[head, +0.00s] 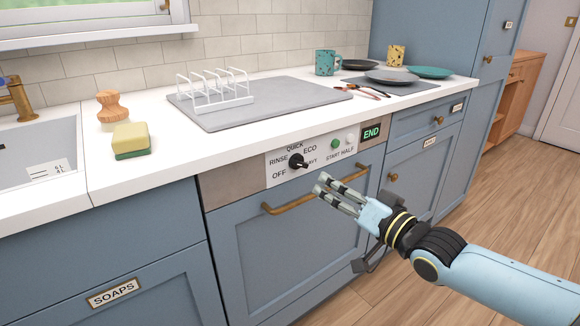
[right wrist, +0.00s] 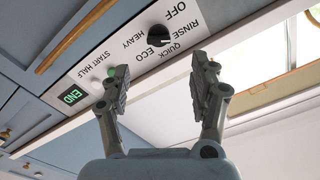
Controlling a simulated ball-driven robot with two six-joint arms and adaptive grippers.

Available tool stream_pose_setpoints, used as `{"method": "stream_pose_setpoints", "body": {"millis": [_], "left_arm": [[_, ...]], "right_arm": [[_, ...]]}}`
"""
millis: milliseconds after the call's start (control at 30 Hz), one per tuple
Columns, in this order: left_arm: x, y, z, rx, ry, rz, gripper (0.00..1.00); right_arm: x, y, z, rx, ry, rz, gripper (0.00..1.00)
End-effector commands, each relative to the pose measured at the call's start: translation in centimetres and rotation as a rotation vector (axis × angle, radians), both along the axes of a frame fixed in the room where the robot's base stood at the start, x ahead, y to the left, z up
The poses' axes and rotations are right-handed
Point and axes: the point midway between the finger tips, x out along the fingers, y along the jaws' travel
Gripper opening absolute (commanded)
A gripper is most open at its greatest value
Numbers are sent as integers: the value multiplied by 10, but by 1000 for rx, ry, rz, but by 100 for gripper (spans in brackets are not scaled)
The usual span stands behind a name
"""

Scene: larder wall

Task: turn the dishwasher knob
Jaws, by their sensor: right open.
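The dishwasher knob (head: 296,161) is a round black dial on the pale control panel, ringed by OFF, RINSE, QUICK, ECO and HEAVY labels. Its setting is too small to read surely. It also shows in the right wrist view (right wrist: 159,36), with the labels upside down. My right gripper (head: 320,184) is open and empty, in front of the dishwasher, below and right of the knob in the head view. In the right wrist view its two fingers (right wrist: 150,70) are spread, with the knob beyond the gap between them, apart from both. My left gripper is not in view.
A brass handle (head: 285,203) crosses the dishwasher door under the panel. Right of the knob are a green START button (head: 334,145), a white HALF button (head: 350,139) and a lit END display (head: 371,132). The counter above holds a drying rack (head: 215,97) and dishes.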

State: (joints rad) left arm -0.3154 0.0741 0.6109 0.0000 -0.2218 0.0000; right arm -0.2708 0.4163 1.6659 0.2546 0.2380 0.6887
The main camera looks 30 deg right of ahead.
Motion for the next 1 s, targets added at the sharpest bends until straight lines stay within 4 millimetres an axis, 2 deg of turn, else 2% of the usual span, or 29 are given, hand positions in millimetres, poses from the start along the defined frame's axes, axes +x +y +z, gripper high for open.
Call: {"method": "stream_pose_setpoints", "body": {"millis": [33,233,400,667,800,1000], "left_arm": [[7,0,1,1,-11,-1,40],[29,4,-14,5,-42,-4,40],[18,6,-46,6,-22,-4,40],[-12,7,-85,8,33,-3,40],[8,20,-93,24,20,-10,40],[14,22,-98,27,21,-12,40]], "right_arm": [[3,-3,6,-13,-4,5,62],[28,-2,1,-18,-5,4,62],[59,1,-4,-19,-2,4,62],[83,3,-5,-19,2,6,62],[98,3,-2,-18,1,2,62],[108,4,2,-19,0,3,62]]}}
